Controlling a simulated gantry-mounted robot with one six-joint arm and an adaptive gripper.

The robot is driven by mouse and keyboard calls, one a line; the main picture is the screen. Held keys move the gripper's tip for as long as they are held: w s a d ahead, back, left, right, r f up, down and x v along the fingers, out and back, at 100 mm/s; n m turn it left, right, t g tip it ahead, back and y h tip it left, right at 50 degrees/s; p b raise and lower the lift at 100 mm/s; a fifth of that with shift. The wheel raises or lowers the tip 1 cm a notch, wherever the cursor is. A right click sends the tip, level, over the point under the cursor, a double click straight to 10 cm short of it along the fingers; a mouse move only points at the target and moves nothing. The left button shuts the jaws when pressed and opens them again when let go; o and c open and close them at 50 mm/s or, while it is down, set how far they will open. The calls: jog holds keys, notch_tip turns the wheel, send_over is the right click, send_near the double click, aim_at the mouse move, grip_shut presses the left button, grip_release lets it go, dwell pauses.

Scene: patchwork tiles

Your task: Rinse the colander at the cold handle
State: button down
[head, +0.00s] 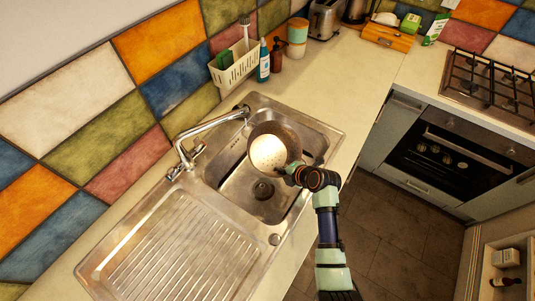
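The colander (267,153), a round metal bowl with a pale perforated base, is over the sink basin (240,190) in the head view. My gripper (291,171) is at its lower right rim and appears shut on it; the fingertips are small and partly hidden. A chrome tap (213,125) stands along the wall side of the sink, left of the colander. Small chrome fittings show at its ends, and I cannot tell which is the cold handle. No water stream is visible.
A ridged drainboard (180,250) lies at the lower left, empty. A white caddy (236,68) with a brush, a blue bottle (263,62) and a brown bottle (277,55) stand behind the sink. The counter (345,80) to the upper right is mostly clear.

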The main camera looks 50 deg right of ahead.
jog(key=s+a+p, duration=0.1)
jog(key=s+p, duration=0.1)
jog(key=s, duration=0.6)
jog(key=shift+a+p, duration=0.15)
jog(key=shift+p, duration=0.15)
dwell(1.1)
jog(key=shift+r, duration=0.1)
jog(key=shift+s+f+p+v, duration=0.15)
jog(key=shift+p+v, duration=0.8)
jog(key=shift+v, duration=0.6)
jog(key=shift+s+f+p+v, duration=0.15)
jog(key=shift+p+v, duration=0.8)
jog(key=shift+v, duration=0.65)
jog(key=shift+w, duration=0.1)
